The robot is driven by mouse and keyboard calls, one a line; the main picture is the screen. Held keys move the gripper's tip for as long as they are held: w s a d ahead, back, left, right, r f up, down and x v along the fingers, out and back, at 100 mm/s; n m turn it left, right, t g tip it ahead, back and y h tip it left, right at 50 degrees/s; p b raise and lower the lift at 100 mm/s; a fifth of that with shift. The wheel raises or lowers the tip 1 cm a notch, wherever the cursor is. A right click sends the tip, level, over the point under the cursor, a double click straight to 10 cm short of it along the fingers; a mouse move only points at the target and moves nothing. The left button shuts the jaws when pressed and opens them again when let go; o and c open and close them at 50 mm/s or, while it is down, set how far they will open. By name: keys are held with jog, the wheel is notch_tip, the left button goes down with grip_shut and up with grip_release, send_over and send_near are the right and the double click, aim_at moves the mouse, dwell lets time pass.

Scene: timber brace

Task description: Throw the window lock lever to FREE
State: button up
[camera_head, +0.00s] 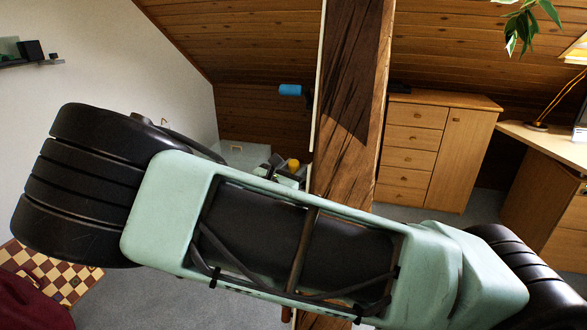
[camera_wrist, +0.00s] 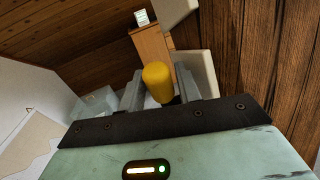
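My gripper (camera_head: 283,168) is beside the left face of the timber post (camera_head: 346,110), partly hidden behind my own arm. In the wrist view its two grey fingers (camera_wrist: 159,72) stand apart. A yellow rounded grip (camera_wrist: 158,82) shows between them, with narrow gaps at its sides; contact is not clear. The yellow grip also shows in the head view (camera_head: 293,163), close to the post. It looks like a lever's handle, but its mount is hidden and no FREE marking is readable. A blue cylinder (camera_head: 290,90) sticks out to the left from the post, higher up.
Pale blocky parts (camera_wrist: 194,72) stand right of the fingers, near the post. A wooden cabinet (camera_head: 435,150) and a desk (camera_head: 545,143) are at right. My arm covers much of the lower head view. Sloped wooden ceiling (camera_head: 250,35) is above.

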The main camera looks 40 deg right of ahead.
grip_shut()
jog(key=shift+w+d+r+g+p, duration=0.15)
jog(key=shift+r+g+p, duration=0.15)
jog(key=shift+p, duration=0.45)
jog(key=p, duration=0.1)
jog(key=y+p, duration=0.1)
jog(key=shift+w+d+r+p, duration=0.15)
jog(key=shift+d+r+p, duration=0.15)
jog(key=shift+p, duration=0.1)
jog(key=y+p, duration=0.1)
jog(key=g+y+p, duration=0.1)
jog(key=p, duration=0.1)
jog(key=shift+w+d+f+n, duration=0.1)
jog(key=shift+w+d+n, duration=0.2)
jog(key=shift+d+n, duration=0.1)
jog(key=shift+w+d+f+g+y+p, duration=0.2)
jog(key=shift+f+g+y+p, duration=0.25)
jog(key=shift+p, duration=0.25)
jog(key=shift+r, duration=0.1)
